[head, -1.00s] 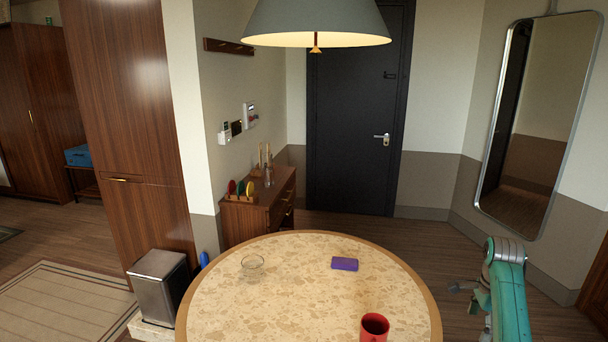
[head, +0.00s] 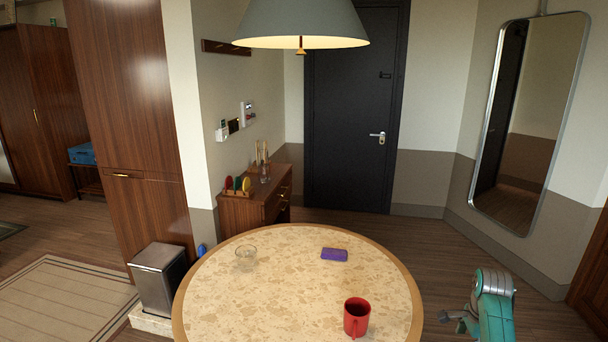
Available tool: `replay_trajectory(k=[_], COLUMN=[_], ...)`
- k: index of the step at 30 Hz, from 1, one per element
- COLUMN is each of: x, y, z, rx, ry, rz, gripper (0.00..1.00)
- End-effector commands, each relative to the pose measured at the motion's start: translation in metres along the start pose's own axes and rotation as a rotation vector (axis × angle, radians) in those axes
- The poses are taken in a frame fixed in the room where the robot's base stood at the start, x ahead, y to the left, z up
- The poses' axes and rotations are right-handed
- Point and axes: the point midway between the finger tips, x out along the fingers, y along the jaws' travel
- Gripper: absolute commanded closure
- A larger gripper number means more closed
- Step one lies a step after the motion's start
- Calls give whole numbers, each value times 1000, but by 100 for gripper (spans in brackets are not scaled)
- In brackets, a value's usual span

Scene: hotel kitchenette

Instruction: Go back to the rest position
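My arm shows at the lower right of the head view, in teal and grey, beyond the right edge of the round table (head: 207,300). A small grey part at its left, which seems to be my gripper (head: 452,318), is low and apart from the table. It is too small and dark to tell open from shut. I see nothing held in it.
The table bears a red mug (head: 357,317), a purple box-like item (head: 334,254) and a clear glass bowl (head: 246,258). A lamp (head: 301,22) hangs above. A steel bin (head: 158,279) stands left. Floor is clear between table and mirror.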

Motion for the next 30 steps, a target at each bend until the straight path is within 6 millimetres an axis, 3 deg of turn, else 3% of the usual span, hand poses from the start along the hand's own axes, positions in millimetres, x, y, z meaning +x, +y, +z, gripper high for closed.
replay_trajectory(k=[8, 12, 18, 24, 30], x=[69, 111, 157, 187, 199], y=[32, 60, 107, 161, 219], z=[33, 58, 90, 120, 146], rx=[-134, -238, -384, -528, -667], ry=[24, 48, 91, 141, 199], rz=[-86, -155, -255, -351, -448], gripper=[16, 16, 16, 16, 16])
